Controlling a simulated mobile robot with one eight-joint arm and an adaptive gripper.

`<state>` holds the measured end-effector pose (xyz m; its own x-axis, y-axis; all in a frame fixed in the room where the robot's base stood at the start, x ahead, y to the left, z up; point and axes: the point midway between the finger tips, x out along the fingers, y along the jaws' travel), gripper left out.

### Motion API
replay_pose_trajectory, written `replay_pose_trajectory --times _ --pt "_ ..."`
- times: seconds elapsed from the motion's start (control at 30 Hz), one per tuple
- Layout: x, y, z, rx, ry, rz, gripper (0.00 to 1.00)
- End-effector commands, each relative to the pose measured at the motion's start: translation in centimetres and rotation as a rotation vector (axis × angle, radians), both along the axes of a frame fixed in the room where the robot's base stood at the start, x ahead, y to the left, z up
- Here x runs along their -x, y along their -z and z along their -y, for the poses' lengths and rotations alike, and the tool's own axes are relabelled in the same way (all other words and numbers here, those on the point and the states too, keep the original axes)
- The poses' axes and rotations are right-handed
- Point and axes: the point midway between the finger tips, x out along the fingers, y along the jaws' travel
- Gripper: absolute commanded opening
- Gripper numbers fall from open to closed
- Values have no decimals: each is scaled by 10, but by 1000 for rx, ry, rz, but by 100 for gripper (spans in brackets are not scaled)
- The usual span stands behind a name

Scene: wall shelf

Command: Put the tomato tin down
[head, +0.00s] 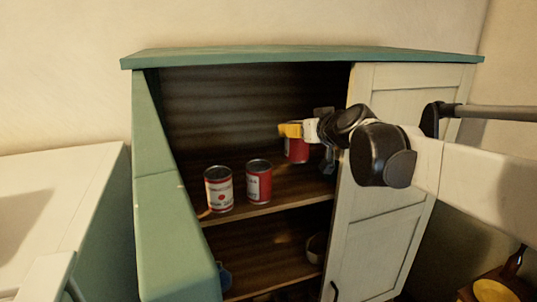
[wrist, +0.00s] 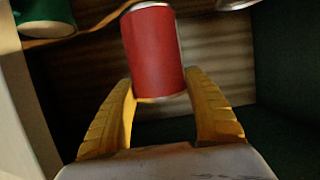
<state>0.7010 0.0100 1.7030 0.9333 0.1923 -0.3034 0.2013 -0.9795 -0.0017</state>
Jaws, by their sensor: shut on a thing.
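My gripper (head: 291,131), with yellow fingers, is inside the open left part of the cabinet. It is shut on a red tin (head: 298,151), which shows just below the fingers in the head view. In the wrist view the red tin (wrist: 154,50) sits between the two fingertips (wrist: 160,82), and its visible side is plain red. I take it for the tomato tin, but no label text is readable. Whether its base touches the shelf board (head: 285,194) cannot be told.
Two labelled tins, one pale and red (head: 218,189) and one red (head: 258,182), stand left of the held tin. The cabinet's pale door (head: 385,190) is at right. A bowl (head: 316,248) and a blue item (head: 223,276) are on the lower level. Board space shows between tins and door.

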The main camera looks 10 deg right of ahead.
Motion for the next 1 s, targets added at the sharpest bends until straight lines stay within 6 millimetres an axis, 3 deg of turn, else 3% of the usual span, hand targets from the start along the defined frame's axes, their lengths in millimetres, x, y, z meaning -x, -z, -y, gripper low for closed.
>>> replay_pose_trajectory --times 0.6,1.0 --pt "1 88 0 -1 1 1 18" --pt "1 99 0 -1 1 1 18"
